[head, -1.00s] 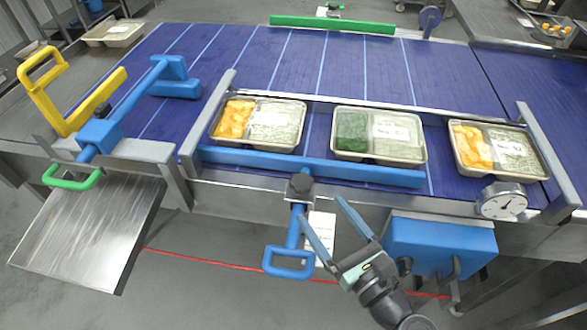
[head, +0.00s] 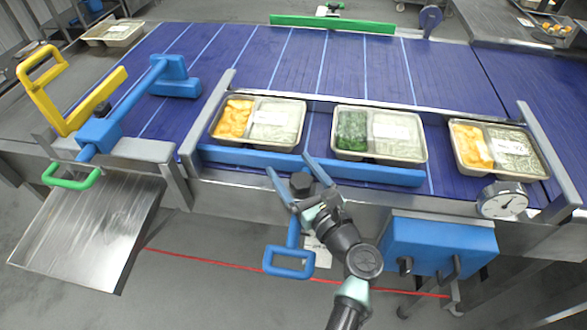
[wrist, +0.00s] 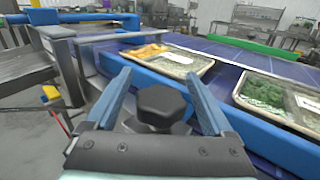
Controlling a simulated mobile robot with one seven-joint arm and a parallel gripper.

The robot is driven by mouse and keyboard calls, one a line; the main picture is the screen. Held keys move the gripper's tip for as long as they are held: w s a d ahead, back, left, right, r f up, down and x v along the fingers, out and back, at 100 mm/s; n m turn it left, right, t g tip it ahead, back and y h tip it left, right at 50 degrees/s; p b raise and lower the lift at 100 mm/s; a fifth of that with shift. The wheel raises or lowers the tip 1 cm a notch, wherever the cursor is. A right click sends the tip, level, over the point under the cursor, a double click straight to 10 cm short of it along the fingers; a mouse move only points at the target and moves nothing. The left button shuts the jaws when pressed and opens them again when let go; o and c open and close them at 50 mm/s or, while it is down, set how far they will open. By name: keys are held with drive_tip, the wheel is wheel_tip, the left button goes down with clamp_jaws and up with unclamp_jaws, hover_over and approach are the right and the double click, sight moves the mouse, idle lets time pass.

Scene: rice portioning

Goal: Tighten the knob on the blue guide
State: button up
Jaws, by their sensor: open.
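The blue guide (head: 380,174) is a long bar along the front of the conveyor, with a blue loop handle (head: 290,273) hanging below it. Its dark knob (head: 300,184) sits at the top of the handle's stem. In the wrist view the knob (wrist: 161,104) is a black lobed head standing between my fingers. My gripper (head: 293,165) is open, with one blue finger on each side of the knob. A gap shows between each finger and the knob in the wrist view, so neither appears to touch it.
Several food trays (head: 330,149) stand on the blue conveyor (head: 265,60) behind the guide. A dial gauge (head: 502,200) and a blue box (head: 440,246) are to the right. A yellow handle (head: 45,95) and a steel chute (head: 90,228) are at left.

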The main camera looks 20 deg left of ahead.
drive_tip(key=c, duration=1.4)
drive_tip(key=shift+o, duration=0.2)
